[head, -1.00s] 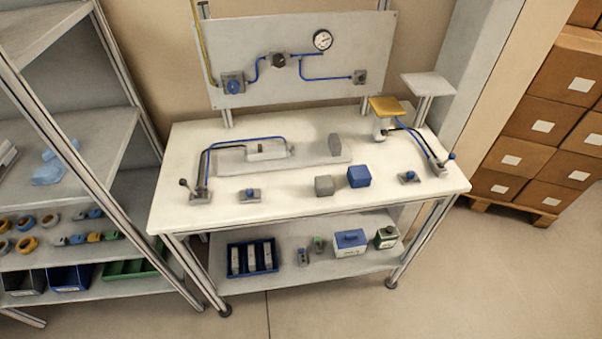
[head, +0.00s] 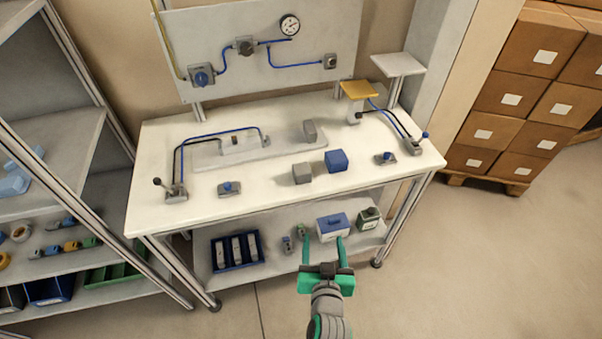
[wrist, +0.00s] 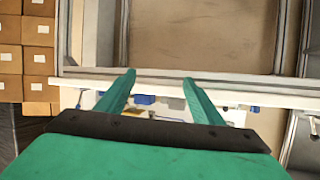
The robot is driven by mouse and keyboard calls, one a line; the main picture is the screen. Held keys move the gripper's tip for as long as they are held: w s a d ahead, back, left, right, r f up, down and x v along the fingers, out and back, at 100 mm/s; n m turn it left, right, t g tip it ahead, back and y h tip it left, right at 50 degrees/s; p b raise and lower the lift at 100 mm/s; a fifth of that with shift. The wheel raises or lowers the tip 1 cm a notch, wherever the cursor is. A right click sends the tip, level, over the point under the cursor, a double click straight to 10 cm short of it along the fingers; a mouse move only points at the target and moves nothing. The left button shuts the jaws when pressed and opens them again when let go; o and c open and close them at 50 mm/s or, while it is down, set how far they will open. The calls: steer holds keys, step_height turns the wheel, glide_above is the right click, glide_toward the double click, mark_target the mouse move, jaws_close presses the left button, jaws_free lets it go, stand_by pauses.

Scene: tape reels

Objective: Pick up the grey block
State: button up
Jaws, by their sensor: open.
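A grey block (head: 302,173) sits on the white tabletop near its front edge, just left of a blue block (head: 336,161). A second, upright grey block (head: 310,130) stands farther back on a light grey plate (head: 215,160). My gripper (head: 324,240) has green fingers and is open and empty, in front of the table and apart from the grey block. In the wrist view my open fingers (wrist: 159,77) point toward the table edge. The blue block (wrist: 145,99) shows there between them; I cannot make out the grey block there.
The white table (head: 150,215) carries a left valve fitting (head: 176,192), a small blue-knobbed fitting (head: 229,188) and another (head: 385,158) at right. A yellow-topped stand (head: 358,89) is at the back right. The lower shelf (head: 285,270) holds a blue crate and boxes.

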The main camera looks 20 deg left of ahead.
mark_target(304, 176)
steer(key=w+a+r+n+y, duration=0.1)
steer(key=w+a+r, duration=0.1)
steer(key=w+a, duration=0.1)
steer(key=w+a+r+n+g+y, duration=0.1)
steer(key=w+a+r, duration=0.2)
steer(key=w, duration=0.2)
steer(key=w+a+r+n+g+y, duration=0.1)
steer(key=w+a+r+n, duration=0.1)
steer(key=w+a+r, duration=0.1)
steer(key=shift+w+a+r, duration=0.1)
steer(key=shift+w+a, duration=0.05)
steer(key=shift+w, duration=0.45)
steer(key=shift+w+r+x, duration=0.1)
steer(key=shift+r+x, duration=0.05)
steer(key=shift+x, duration=1.35)
steer(key=shift+w+r+x, duration=0.1)
steer(key=shift+w+x, duration=0.05)
steer(key=shift+x, duration=1.35)
steer(key=shift+d, duration=0.2)
steer(key=shift+y, duration=0.3)
steer(key=c, duration=1.2)
